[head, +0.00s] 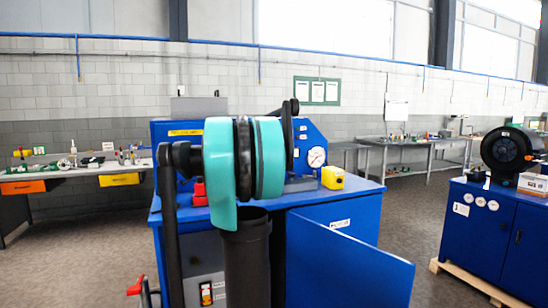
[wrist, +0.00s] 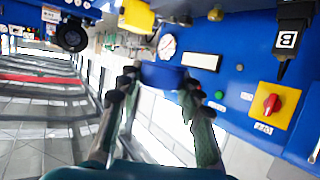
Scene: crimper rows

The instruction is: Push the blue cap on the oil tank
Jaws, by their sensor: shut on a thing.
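In the wrist view, the two dark fingers of my gripper (wrist: 160,82) reach up the middle of the picture. A round dark-blue cap (wrist: 162,75) sits between the fingertips, and they touch it on both sides. What lies under the cap is hidden, and I cannot make out the oil tank's outline. In the head view, my teal and black arm covers the middle of the blue machine (head: 307,130), and my gripper and the cap are hidden behind it.
A pressure gauge (head: 316,156) and a yellow box (head: 332,177) are right of my arm. A blue cabinet door (head: 345,260) stands open in front. A red knob (wrist: 271,103) on a yellow plate is right of the fingers. Workbenches (head: 412,145) line the wall.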

